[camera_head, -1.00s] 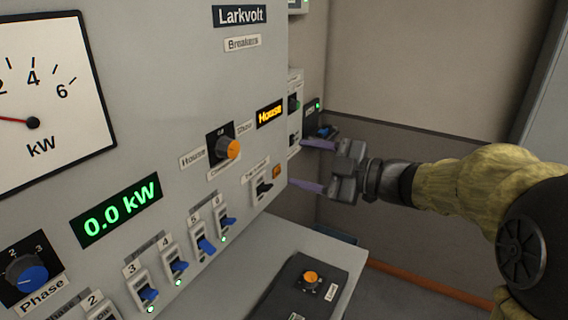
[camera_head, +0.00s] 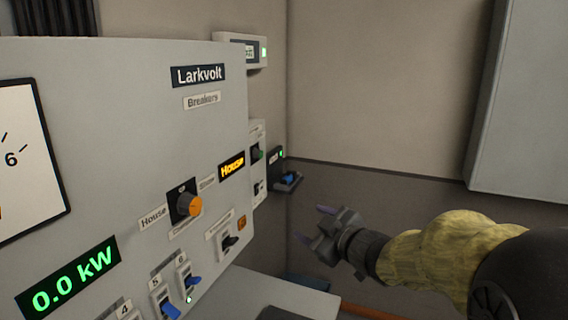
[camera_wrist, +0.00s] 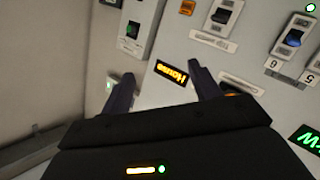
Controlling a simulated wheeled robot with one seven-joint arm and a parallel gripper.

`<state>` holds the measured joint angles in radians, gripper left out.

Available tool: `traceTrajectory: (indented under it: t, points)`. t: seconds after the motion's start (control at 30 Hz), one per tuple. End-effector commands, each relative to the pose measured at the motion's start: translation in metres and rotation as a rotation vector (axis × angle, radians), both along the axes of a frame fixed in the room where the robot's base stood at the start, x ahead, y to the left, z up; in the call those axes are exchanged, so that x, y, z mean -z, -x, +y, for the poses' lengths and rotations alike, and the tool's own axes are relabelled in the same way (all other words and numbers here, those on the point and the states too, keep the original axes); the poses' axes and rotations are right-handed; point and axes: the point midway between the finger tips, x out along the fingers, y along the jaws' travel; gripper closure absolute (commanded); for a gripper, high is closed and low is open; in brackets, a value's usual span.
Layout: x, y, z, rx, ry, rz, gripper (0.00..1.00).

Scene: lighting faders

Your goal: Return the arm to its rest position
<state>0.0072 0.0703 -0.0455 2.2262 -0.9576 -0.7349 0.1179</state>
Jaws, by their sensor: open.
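My gripper (camera_head: 314,225) is open and empty in the head view, in free air to the right of the grey Larkvolt breaker panel (camera_head: 120,150). It is apart from the panel's edge. In the wrist view its two dark fingers (camera_wrist: 160,88) are spread, with the panel's lit House display (camera_wrist: 171,73) behind and between them. My arm reaches in from the lower right of the head view, in a yellowish sleeve. The panel carries an orange knob (camera_head: 189,206), a 0.0 kW readout (camera_head: 68,280) and several blue-handled breakers.
A small box with a blue part (camera_head: 288,178) sticks out beyond the panel's right edge, near my gripper. A wall unit (camera_head: 242,50) hangs above. A grey cabinet (camera_head: 525,100) stands at right. A grey desk surface (camera_head: 285,293) lies below. The back wall area between is clear.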

Motion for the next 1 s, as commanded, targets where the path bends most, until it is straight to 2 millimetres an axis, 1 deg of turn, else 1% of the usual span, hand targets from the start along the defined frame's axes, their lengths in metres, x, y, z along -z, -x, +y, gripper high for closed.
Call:
traceTrajectory:
  t: [0.03,0.13,0.2,0.27,0.3,0.37,0.43,0.47,0.5,0.6,0.7,0.77,0.83,1.0]
  points:
    - [0.012,0.001,-0.012,0.081,-0.006,0.061,0.38]
    - [0.043,0.009,-0.039,0.249,-0.018,0.200,0.38]
    - [0.066,0.020,-0.056,0.360,-0.026,0.308,0.38]
    - [0.087,0.035,-0.069,0.448,-0.034,0.407,0.38]
    - [0.101,0.046,-0.076,0.505,-0.039,0.477,0.38]
    - [0.121,0.066,-0.085,0.584,-0.048,0.586,0.38]
    - [0.143,0.094,-0.092,0.669,-0.060,0.721,0.38]
    - [0.152,0.107,-0.094,0.703,-0.065,0.778,0.38]
    - [0.163,0.125,-0.095,0.744,-0.073,0.858,0.38]
    - [0.184,0.167,-0.094,0.825,-0.091,1.038,0.38]
    - [0.195,0.196,-0.089,0.870,-0.108,1.160,0.38]
    - [0.198,0.205,-0.088,0.882,-0.114,1.199,0.38]
    - [0.199,0.209,-0.087,0.888,-0.115,1.216,0.38]
    - [0.199,0.208,-0.087,0.887,-0.116,1.214,0.38]
